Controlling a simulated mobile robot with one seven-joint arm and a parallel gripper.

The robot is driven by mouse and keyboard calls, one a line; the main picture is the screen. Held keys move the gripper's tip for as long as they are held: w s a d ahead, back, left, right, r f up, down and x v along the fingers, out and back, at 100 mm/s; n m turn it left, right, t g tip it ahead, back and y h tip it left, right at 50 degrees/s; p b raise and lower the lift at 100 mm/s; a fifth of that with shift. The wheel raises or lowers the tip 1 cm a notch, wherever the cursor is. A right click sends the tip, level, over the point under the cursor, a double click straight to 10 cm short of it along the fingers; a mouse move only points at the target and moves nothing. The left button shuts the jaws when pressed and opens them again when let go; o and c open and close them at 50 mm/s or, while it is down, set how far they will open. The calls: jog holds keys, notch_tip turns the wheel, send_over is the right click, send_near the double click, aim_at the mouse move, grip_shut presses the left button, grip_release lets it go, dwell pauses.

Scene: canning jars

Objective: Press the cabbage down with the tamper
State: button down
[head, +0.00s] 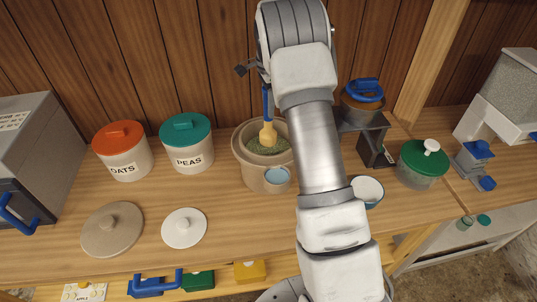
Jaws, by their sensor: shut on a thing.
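The tamper has a blue handle and a pale wooden head (268,134). It stands nearly upright in a beige crock (249,173), with its head down at the green shredded cabbage (262,148). The head appears to touch the cabbage, but I cannot tell how hard it presses. My gripper (264,85) is at the top of the blue handle and shut on it. It is mostly hidden behind my arm, which also covers the area just right of the crock.
A small cup with a light blue inside (277,178) is at the crock's front. OATS (126,160) and PEAS (189,153) canisters stand left. Two loose lids (112,230) (184,228) lie in front.

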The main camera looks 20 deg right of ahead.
jog(key=shift+r+p, duration=2.95)
jog(key=shift+r, duration=1.3)
jog(key=shift+f, duration=0.1)
